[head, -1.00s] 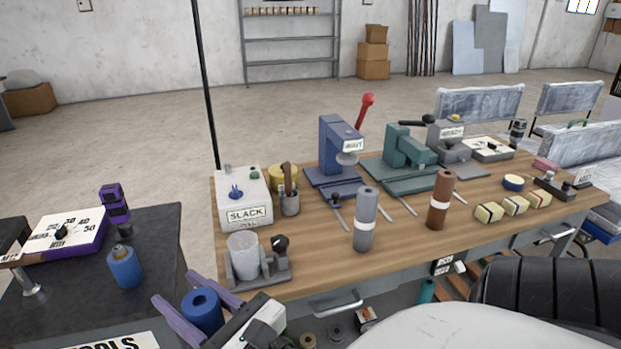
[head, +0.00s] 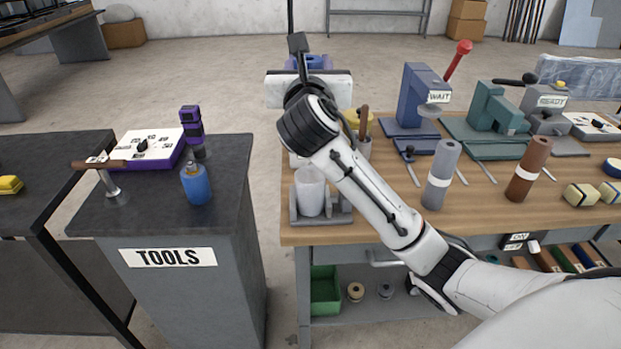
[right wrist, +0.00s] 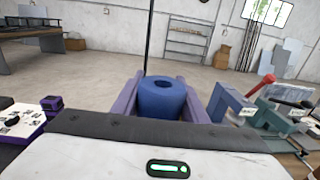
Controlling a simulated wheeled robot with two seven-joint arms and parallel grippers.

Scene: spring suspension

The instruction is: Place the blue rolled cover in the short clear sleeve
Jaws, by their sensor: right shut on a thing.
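The blue rolled cover (right wrist: 162,100) is upright between the two purple fingers of my right gripper (right wrist: 161,86), which is shut on it. In the head view my right gripper (head: 309,62) is mostly hidden behind its own wrist, and only a bit of blue and purple shows. The short clear sleeve (head: 310,191) is a translucent, open-topped cup in a grey holder at the left front of the wooden bench. My right gripper shows above and beyond the sleeve in the head view. My left gripper is not in view.
A grey roll (head: 441,174) and a brown roll (head: 528,169) stand on the wooden bench (head: 400,222). A blue press (head: 420,95) and a teal press (head: 490,115) stand behind them. A dark tool cabinet (head: 170,215) with a blue bottle (head: 196,184) is at left.

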